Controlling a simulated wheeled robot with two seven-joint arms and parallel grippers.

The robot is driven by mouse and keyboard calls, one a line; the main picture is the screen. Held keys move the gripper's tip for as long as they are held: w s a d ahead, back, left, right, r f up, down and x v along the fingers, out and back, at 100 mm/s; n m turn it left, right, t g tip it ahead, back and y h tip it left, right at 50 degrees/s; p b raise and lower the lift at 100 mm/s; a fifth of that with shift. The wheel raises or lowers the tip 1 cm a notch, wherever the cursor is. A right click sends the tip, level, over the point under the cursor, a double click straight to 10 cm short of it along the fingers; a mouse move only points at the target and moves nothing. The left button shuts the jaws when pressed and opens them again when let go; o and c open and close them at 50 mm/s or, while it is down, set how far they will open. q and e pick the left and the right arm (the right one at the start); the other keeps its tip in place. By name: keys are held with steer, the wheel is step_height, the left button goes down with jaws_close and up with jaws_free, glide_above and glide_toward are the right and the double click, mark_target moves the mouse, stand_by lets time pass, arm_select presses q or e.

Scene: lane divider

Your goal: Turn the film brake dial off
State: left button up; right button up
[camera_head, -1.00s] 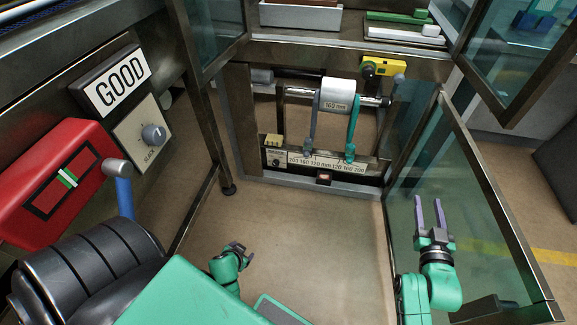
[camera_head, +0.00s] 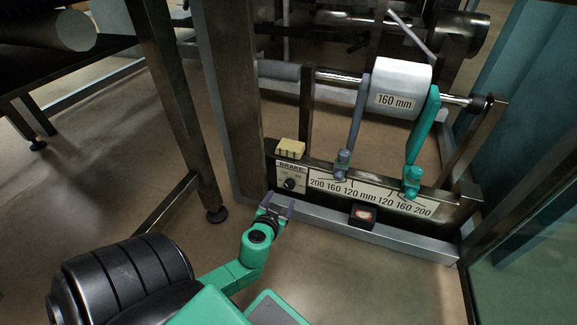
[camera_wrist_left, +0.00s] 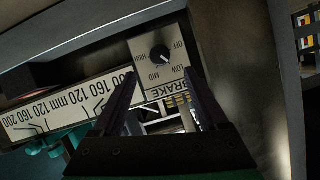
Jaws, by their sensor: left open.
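The film brake dial (camera_head: 290,184) is a small black knob on a white BRAKE plate, at the left end of the film stand's rail. In the left wrist view, the dial (camera_wrist_left: 160,53) is ringed by OFF, LOW, MID and HIGH labels. Its pale mark seems to point toward the LOW side. My left gripper (camera_head: 279,205) is open and empty, just in front of and below the dial. In the left wrist view its fingers (camera_wrist_left: 160,76) straddle the lower part of the plate, apart from the knob. My right gripper is out of view.
A white 160 mm film roll (camera_head: 403,88) sits above the rail between a grey arm (camera_head: 357,115) and a green arm (camera_head: 422,125). A yellow block (camera_head: 291,148) stands above the plate. A red button (camera_head: 364,215) is on the lower beam. A dark post (camera_head: 185,110) stands left.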

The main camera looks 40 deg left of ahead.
mark_target(288, 187)
arm_select(q)
steer(key=b+x, duration=0.3)
steer(key=x, duration=0.5)
steer(key=shift+f, duration=0.25)
steer(key=shift+w+a, duration=0.15)
steer(key=shift+w, duration=0.25)
jaws_close()
